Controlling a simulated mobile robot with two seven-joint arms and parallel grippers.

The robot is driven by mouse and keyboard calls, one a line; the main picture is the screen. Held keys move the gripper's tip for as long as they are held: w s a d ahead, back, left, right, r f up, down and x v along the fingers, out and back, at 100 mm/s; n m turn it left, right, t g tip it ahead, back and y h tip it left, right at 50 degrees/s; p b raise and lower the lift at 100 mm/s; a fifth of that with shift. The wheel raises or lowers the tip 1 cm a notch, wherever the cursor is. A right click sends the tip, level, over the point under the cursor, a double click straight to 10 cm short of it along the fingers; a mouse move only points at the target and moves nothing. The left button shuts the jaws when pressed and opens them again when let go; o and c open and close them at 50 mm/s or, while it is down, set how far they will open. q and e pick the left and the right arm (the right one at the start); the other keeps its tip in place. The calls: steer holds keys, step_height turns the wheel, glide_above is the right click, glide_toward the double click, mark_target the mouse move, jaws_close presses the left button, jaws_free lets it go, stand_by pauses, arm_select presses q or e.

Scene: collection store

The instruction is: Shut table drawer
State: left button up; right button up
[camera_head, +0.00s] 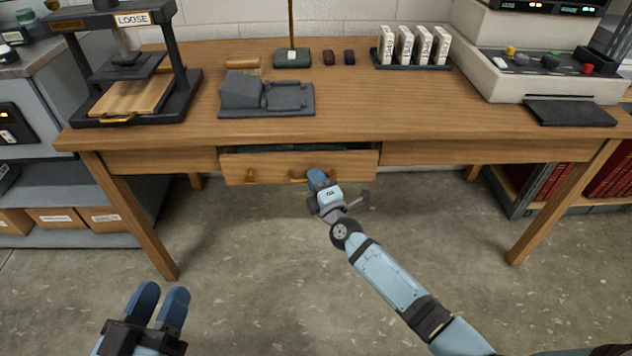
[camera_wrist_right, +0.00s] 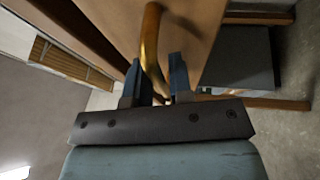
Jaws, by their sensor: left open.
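The wooden table (camera_head: 410,117) has a drawer (camera_head: 342,165) in the middle of its front. The drawer stands slightly out, with a dark gap along its top edge. It has brass handles, one at its left (camera_head: 251,177) and one near its middle (camera_head: 298,180). My right gripper (camera_head: 318,178) is at the middle handle. In the right wrist view, the brass handle (camera_wrist_right: 150,45) runs down between my right fingers (camera_wrist_right: 156,88); whether they clamp it is unclear. My left gripper (camera_head: 158,300) is open and empty, low at the left, away from the table.
On the table stand a black press (camera_head: 128,110), a grey cradle (camera_head: 265,97), a rack of white boxes (camera_head: 412,48) and a control console (camera_head: 540,75). Shelves with boxes (camera_head: 60,218) stand at the left, red books (camera_head: 608,175) at the right. The floor under the table is clear.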

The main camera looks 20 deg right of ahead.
jaws_close()
steer(key=w, duration=0.2)
steer(key=w+d, duration=0.1)
steer(key=shift+w, duration=0.4)
steer(key=shift+w+d+r, duration=0.1)
steer(key=shift+d+r, duration=0.05)
jaws_free()
